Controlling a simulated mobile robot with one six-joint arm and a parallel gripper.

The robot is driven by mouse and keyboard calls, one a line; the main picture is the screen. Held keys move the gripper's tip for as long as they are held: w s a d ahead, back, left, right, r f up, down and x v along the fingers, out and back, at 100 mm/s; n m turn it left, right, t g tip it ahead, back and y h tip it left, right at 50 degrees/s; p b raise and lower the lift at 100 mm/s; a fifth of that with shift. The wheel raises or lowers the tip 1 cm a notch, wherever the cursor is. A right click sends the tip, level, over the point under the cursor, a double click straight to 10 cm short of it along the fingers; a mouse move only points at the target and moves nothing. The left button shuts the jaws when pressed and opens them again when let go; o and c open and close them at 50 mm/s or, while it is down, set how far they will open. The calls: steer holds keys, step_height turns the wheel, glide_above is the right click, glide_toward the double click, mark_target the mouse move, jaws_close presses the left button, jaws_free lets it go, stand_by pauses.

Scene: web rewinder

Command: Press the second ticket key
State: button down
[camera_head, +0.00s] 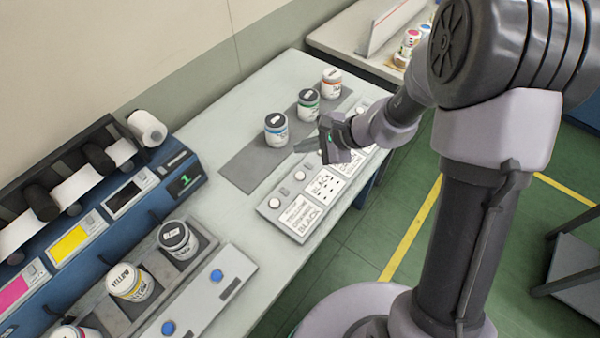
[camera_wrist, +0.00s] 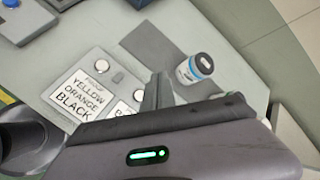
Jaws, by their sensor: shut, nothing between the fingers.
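A grey key panel (camera_head: 266,209) lies along the right edge of the pale bench, with printed tickets and round white keys. The nearest ticket (camera_head: 301,214) lists yellow, orange and black; it also shows in the wrist view (camera_wrist: 76,97). The near key (camera_head: 274,203) is by that ticket. The second key (camera_head: 300,176) is by the second ticket (camera_head: 324,186). My gripper (camera_head: 297,148) is shut and empty, above the bench beyond the second key and apart from it. In the wrist view its fingers (camera_wrist: 158,92) cover part of the panel near the second ticket (camera_wrist: 122,109).
Three labelled jars stand on a dark grey strip (camera_head: 240,177) left of my gripper; the blue-banded jar (camera_head: 276,129) is closest to the fingers. A blue rewinder (camera_head: 185,183) is at left. A tray with jars and blue buttons (camera_head: 217,276) is in front.

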mark_target(303, 176)
step_height(303, 176, down, 8)
steer(key=b, duration=0.6)
steer(key=shift+f, duration=0.2)
steer(key=shift+f+b, duration=0.15)
steer(key=shift+b, duration=0.15)
steer(key=shift+f, duration=0.15)
stand_by(1.2)
steer(key=shift+f+b, duration=0.3)
steer(key=shift+b, duration=0.35)
steer(key=shift+f+b, duration=0.35)
steer(key=shift+b, duration=0.15)
steer(key=shift+r, duration=0.15)
stand_by(0.5)
steer(key=shift+r+p, duration=0.5)
steer(key=shift+r, duration=0.15)
